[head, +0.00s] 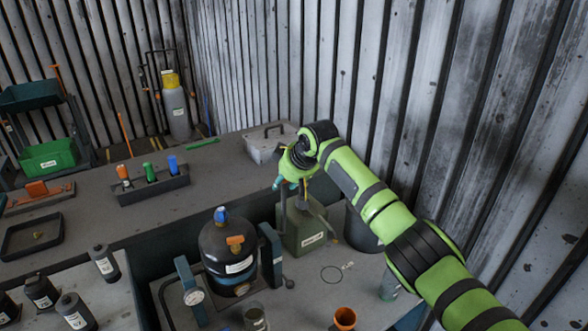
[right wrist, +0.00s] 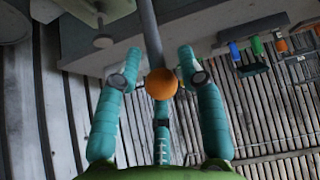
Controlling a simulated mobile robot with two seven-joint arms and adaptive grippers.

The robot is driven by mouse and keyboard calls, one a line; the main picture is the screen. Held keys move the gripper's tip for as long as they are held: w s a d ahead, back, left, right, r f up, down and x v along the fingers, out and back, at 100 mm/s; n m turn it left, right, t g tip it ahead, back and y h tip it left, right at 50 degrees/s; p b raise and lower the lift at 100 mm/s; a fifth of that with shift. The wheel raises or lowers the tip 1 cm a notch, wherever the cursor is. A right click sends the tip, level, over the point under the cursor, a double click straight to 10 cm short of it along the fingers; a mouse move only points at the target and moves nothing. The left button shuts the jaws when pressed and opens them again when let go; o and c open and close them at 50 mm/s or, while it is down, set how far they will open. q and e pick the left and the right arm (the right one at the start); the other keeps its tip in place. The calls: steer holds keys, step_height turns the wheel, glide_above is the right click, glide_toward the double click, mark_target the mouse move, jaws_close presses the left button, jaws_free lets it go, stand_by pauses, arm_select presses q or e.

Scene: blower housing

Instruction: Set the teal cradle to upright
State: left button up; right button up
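The teal cradle (head: 271,255) stands on the near right bench, with one dark teal post on each side of a round black vessel (head: 215,242). The vessel looks nearly upright, but I cannot tell its exact tilt. My right gripper (head: 284,183) is above and behind the cradle, near the green canister. In the right wrist view its teal fingers (right wrist: 158,62) are spread on both sides of an orange ball knob (right wrist: 161,84) on a grey rod (right wrist: 149,30). Gaps show between the side fingers and the knob. My left gripper is out of view.
A green canister (head: 304,232) stands right of the cradle, under my right gripper. A gauge (head: 194,296) sits at the left post. An orange cup (head: 344,318) is at the front. A grey case (head: 268,146) and a bottle rack (head: 152,188) are on the back bench.

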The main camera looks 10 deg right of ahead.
steer(key=v, duration=0.7)
steer(key=shift+s, duration=0.2)
steer(key=shift+c, duration=0.4)
